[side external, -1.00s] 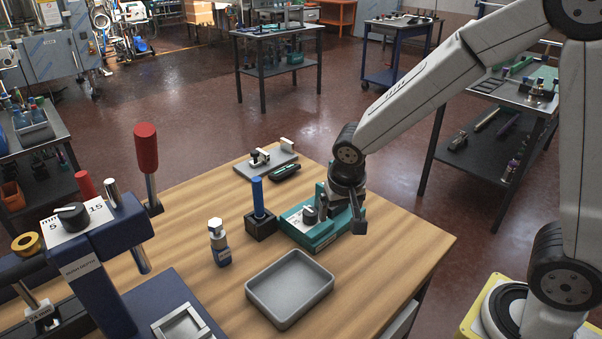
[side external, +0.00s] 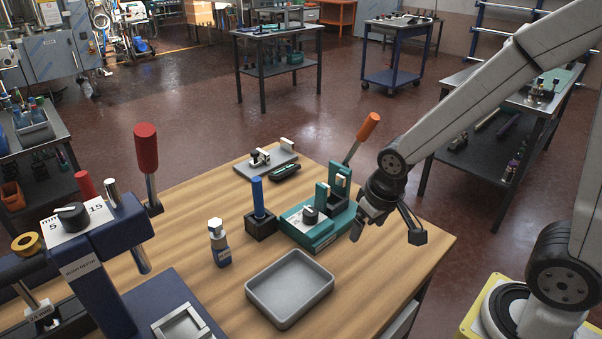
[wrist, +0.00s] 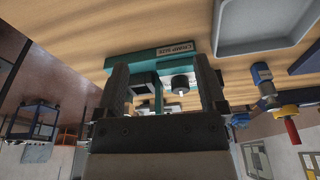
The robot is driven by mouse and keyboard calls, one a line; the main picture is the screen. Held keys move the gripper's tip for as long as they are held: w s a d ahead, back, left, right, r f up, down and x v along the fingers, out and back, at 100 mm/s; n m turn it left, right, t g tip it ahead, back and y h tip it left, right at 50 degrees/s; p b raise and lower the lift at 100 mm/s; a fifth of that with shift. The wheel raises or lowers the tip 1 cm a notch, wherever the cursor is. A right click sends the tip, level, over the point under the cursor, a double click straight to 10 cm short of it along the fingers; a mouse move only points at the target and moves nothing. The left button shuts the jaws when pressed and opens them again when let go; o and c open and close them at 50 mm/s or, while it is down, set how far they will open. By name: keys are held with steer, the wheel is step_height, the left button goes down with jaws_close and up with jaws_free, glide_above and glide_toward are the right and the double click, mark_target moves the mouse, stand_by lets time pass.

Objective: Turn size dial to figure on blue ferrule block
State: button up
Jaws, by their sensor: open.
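The teal crimp tool (side external: 322,236) stands on the bench with an orange-tipped lever raised behind it. Its black size dial (side external: 310,214) sits on a white plate; the plate's figures are too small to read. In the wrist view the dial (wrist: 181,83) shows between my fingers, beyond them, by the "CRIMP SIZE" label (wrist: 180,49). The blue ferrule block (side external: 259,226), a dark block with an upright blue peg, stands just left of the tool; no figure is readable on it. My gripper (side external: 364,226) is open and empty, right of the tool and apart from the dial.
A grey tray (side external: 323,295) lies in front of the tool. A grey fixture plate (side external: 265,164) lies at the back.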

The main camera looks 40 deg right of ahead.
steer(key=shift+s+d+f+n, duration=0.1)
steer(key=shift+s+n, duration=0.25)
steer(key=shift+s, duration=0.2)
steer(key=shift+s+d+f+n, duration=0.1)
steer(key=shift+s+n, duration=0.25)
steer(key=shift+s, duration=0.2)
step_height(320, 180, up, 3)
steer(key=m+g, duration=0.3)
steer(key=m, duration=0.3)
glide_above(310, 211)
steer(key=shift+f, duration=0.15)
steer(key=shift+t, duration=0.3)
steer(key=shift+f, duration=3.8)
jaws_close()
